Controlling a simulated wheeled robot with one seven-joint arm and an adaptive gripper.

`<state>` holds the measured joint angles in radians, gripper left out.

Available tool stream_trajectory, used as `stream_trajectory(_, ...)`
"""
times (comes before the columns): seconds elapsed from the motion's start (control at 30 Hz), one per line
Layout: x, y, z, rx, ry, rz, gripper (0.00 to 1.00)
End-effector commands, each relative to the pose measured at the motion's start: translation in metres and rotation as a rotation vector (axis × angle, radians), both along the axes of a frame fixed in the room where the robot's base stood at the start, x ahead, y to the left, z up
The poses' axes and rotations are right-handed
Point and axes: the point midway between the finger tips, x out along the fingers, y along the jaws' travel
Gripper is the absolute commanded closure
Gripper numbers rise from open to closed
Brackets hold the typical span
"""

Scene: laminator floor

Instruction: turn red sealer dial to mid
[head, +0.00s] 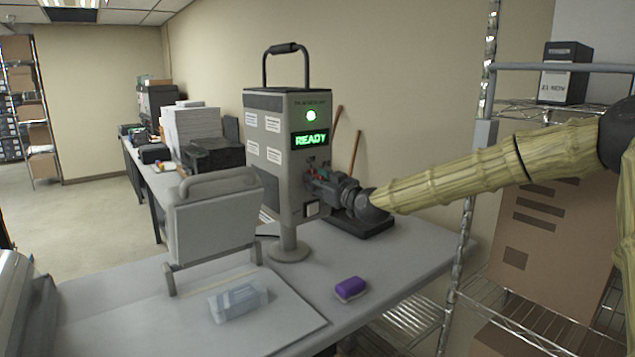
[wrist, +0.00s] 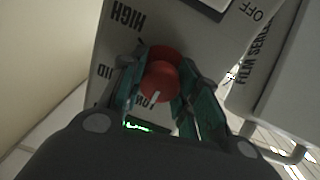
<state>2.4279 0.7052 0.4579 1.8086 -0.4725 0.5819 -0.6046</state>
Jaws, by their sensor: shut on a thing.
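The red dial (wrist: 160,75) sits on the face of the grey machine (head: 295,205) and shows between my finger pads in the wrist view. My gripper (wrist: 157,88) is shut on the dial, one teal pad on each side. The dial's white pointer mark (wrist: 154,97) points down in the wrist view, toward partly hidden lettering that looks like LOW. HIGH and a partly covered MID stand to the left, upside down. In the head view my gripper (head: 318,180) reaches the machine's face from the right and largely hides the dial.
The machine's display (head: 310,139) reads READY under a lit green lamp (head: 311,115). A grey panel-shaped unit (head: 215,215) stands on the table (head: 300,280) with a pale blue block (head: 238,300) and a purple block (head: 351,289). A wire shelf (head: 470,200) stands close at right.

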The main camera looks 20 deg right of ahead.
Motion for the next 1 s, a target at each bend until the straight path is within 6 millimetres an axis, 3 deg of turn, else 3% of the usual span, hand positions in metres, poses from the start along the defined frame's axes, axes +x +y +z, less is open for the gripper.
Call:
stream_trajectory(0.37, 0.0005, -0.0018, -0.0028, 0.129, 0.043, -0.002, 0.92)
stream_trajectory(1.0, 0.0011, -0.0038, -0.0023, 0.676, 0.238, -0.002, 0.92)
